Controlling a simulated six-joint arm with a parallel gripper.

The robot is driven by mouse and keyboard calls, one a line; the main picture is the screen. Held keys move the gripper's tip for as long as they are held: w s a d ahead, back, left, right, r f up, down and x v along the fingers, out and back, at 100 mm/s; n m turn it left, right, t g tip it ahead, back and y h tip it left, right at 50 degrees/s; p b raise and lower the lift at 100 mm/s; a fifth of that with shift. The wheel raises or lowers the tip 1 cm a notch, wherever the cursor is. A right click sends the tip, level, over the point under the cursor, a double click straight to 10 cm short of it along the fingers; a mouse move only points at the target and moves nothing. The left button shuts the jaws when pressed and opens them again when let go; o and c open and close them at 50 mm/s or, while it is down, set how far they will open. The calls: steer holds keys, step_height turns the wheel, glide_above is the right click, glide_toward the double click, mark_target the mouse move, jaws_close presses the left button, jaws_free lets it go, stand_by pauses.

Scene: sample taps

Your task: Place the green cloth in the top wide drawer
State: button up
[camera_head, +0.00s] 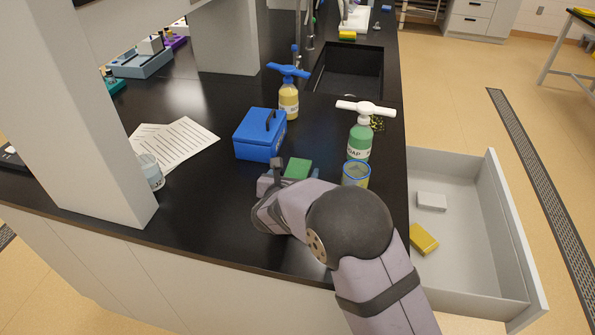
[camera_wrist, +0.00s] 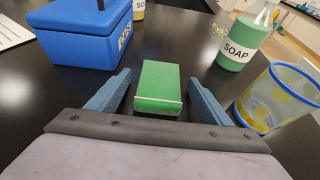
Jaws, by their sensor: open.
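The green cloth (camera_head: 297,168) is a small folded block lying on the black countertop. In the wrist view the green cloth (camera_wrist: 158,88) lies between the two blue fingers of my gripper (camera_wrist: 157,95), with a gap on each side. My gripper (camera_head: 285,180) is open and low over the counter, and its arm hides part of it in the head view. The wide drawer (camera_head: 470,215) is pulled out at the right of the counter. It holds a yellow block (camera_head: 423,239) and a white block (camera_head: 431,201).
A blue box (camera_head: 259,135) stands behind the cloth. A green soap bottle (camera_head: 360,140) and a clear blue-rimmed cup (camera_head: 356,173) stand right of it, between cloth and drawer. A yellow bottle (camera_head: 289,98) and a sink (camera_head: 346,72) are farther back. Papers (camera_head: 180,143) lie left.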

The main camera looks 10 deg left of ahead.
steer(key=c, duration=1.2)
steer(key=shift+r, duration=0.15)
step_height(320, 180, up, 10)
step_height(320, 180, up, 5)
steer(key=p, duration=0.5)
glide_above(296, 173)
steer(key=shift+s+r, duration=0.1)
